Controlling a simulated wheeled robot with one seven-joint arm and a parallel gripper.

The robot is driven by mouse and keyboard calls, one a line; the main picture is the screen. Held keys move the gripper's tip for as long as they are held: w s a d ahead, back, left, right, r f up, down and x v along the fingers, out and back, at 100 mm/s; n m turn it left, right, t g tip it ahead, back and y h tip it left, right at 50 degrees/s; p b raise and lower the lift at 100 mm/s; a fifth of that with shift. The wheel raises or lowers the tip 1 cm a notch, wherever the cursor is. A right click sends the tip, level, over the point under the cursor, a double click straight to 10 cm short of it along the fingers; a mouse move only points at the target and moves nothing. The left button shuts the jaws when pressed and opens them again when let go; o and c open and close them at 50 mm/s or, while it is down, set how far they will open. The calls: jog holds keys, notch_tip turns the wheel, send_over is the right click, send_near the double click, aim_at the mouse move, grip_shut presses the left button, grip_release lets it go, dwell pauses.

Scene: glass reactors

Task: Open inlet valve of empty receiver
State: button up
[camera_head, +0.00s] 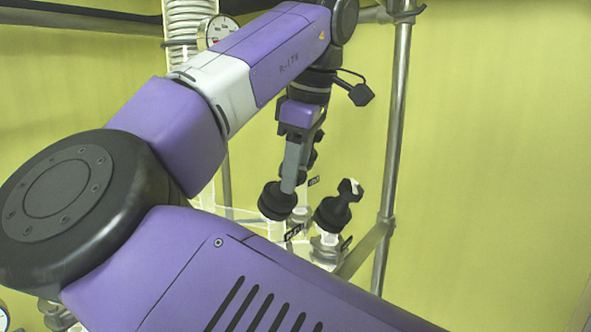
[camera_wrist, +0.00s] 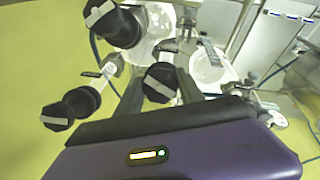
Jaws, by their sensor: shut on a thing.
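My gripper (camera_head: 291,165) reaches down from my purple arm and is shut on a black valve knob (camera_head: 277,201). In the wrist view the same knob (camera_wrist: 160,82) sits between the two fingers of my gripper (camera_wrist: 157,88). A second black valve knob with a white stripe (camera_head: 340,203) stands tilted to the right, apart from my gripper. In the wrist view two more striped black knobs show, one at the upper left (camera_wrist: 113,24) and one at the lower left (camera_wrist: 68,108). The receivers' fill levels and the label text are too small to tell.
A metal frame post (camera_head: 393,150) rises right of the valves, joined to a slanted rail (camera_head: 364,248). A coiled glass column (camera_head: 186,25) and a round gauge (camera_head: 219,32) stand behind my arm. In the wrist view, glass vessels (camera_wrist: 209,68) lie just beyond the knobs.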

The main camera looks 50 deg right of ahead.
jog(key=o, duration=1.4)
